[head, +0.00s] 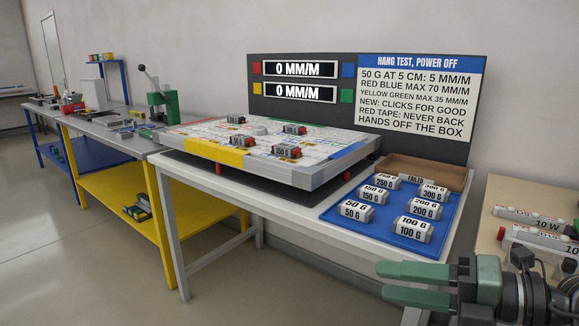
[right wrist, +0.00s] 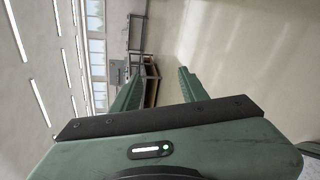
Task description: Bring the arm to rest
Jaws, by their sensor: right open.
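My right gripper (head: 415,284) is at the lower right of the head view, in front of the table's near right corner. Its two green fingers are apart with nothing between them. In the right wrist view the open fingers (right wrist: 160,90) point out over bare floor toward a far wall with windows. No object is near them. My left gripper shows in neither view.
A large box (head: 330,172) with small weights on top stands on a white table. A blue tray (head: 384,236) holds several labelled weights. A sign board (head: 420,90) stands behind. A side table (head: 490,235) at right holds labelled bars, close to my right arm.

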